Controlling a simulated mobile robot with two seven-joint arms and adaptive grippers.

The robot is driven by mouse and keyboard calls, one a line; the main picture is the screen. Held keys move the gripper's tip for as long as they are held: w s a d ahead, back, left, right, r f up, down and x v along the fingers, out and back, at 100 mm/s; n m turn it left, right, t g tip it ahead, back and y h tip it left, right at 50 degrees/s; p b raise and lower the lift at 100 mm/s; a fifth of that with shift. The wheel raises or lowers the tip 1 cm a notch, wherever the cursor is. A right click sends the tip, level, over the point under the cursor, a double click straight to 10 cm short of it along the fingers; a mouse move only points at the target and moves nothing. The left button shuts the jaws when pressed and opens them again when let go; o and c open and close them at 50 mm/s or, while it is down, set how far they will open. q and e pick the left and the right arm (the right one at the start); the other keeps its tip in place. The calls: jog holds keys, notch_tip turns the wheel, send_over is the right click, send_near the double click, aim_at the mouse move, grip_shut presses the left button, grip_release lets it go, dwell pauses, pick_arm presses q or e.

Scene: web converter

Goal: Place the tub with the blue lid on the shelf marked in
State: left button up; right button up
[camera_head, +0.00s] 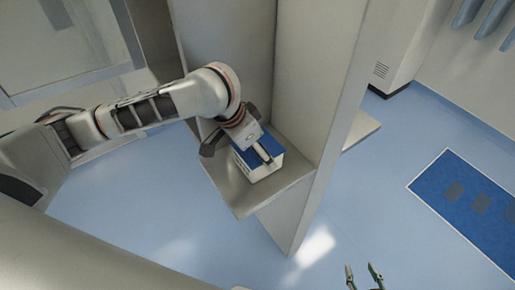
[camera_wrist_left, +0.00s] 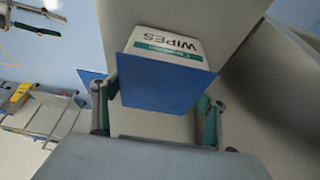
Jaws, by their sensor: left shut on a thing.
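The white tub (camera_head: 264,170) with the blue lid stands on, or just above, a pale shelf (camera_head: 243,200) between upright panels. I cannot tell whether it touches the shelf. My left gripper (camera_head: 240,147) is shut on the tub from above, near its lid. In the left wrist view, the tub (camera_wrist_left: 168,42) shows a WIPES label and its blue lid (camera_wrist_left: 160,88) between the fingers of my left gripper (camera_wrist_left: 155,110). My right gripper (camera_head: 364,276) is open and empty at the bottom edge, well apart from the tub. No "in" marking is readable.
A tall side panel (camera_head: 325,110) borders the shelf on the right. A grey cabinet (camera_head: 385,40) stands behind. A blue floor panel (camera_head: 440,185) with dark squares lies to the right. The blue floor in front is clear. A light-coloured cart (camera_wrist_left: 45,118) shows in the left wrist view.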

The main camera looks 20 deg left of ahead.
pick_arm(q)
jog(key=shift+f, duration=0.15)
jog(key=o, duration=1.1)
jog(key=shift+o, duration=0.2)
jog(key=shift+r, duration=0.5)
jog(key=v, duration=1.1)
jog(key=shift+s, duration=0.1)
jog(key=shift+a+r, duration=0.1)
jog(key=shift+r, duration=0.05)
